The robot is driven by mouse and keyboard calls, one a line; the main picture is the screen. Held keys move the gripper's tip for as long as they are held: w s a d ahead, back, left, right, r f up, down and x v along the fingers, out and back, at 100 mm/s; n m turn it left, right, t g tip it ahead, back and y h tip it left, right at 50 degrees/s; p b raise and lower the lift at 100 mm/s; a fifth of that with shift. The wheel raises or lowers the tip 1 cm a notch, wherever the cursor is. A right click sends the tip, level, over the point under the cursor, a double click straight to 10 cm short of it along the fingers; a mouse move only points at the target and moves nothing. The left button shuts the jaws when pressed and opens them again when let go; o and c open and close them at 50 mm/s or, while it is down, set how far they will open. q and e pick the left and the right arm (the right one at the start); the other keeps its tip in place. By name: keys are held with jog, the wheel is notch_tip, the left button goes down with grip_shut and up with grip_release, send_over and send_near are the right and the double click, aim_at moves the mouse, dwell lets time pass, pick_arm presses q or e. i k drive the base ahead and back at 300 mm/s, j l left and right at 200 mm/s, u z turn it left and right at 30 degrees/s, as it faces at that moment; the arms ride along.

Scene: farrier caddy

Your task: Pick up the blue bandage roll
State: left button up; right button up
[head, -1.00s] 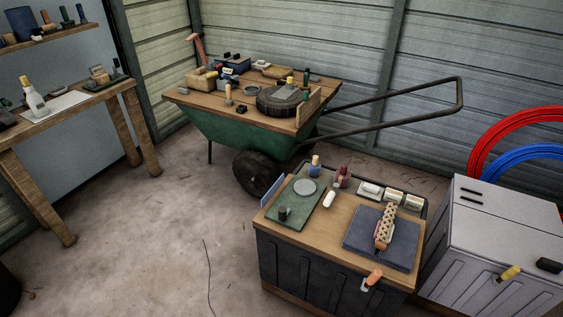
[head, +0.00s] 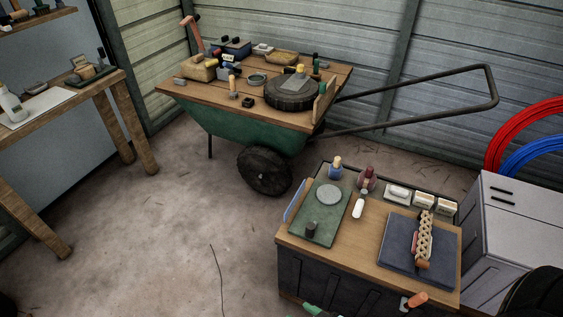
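I cannot clearly make out the blue bandage roll. A small blue-and-white item (head: 224,73) lies among the goods on the wheelbarrow's wooden top, too small to identify. A dark blue box (head: 233,47) stands behind it. On the dark crate's top stands a small blue bottle with a yellow cap (head: 336,172). Neither gripper can be made out in the head view. A dark rounded shape, perhaps part of my arm, fills the bottom right corner. A small green shape at the bottom edge is cut off and unclear.
The green wheelbarrow (head: 235,130) bears several items on its board. The wood-topped crate (head: 345,240) holds a green mat (head: 322,222) and a dark blue pad (head: 396,262). A grey cabinet (head: 515,220) stands at right, a wooden bench (head: 100,88) at left. Floor between is clear.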

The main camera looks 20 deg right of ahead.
aim_at(335, 171)
jog(key=i+j+u, duration=0.3)
jog(key=i, duration=0.25)
jog(key=i+u, duration=0.3)
jog(key=i, duration=0.2)
jog(key=i+z, duration=0.25)
jog(key=z, duration=0.2)
jog(key=i+z, duration=0.25)
jog(key=z, duration=0.2)
jog(key=i+j+z, duration=0.15)
jog(key=z, duration=0.25)
jog(key=i+z, duration=0.15)
jog(key=z, duration=0.3)
jog(key=i+j+z, duration=0.1)
jog(key=z, duration=0.35)
jog(key=i+j+z, duration=0.15)
jog(key=z, duration=0.3)
jog(key=i+j+z, duration=0.1)
jog(key=z, duration=0.3)
jog(key=i+j+z, duration=0.1)
jog(key=j+z, duration=0.15)
jog(key=z, duration=0.2)
jog(key=j+z, duration=0.25)
jog(key=z, duration=0.2)
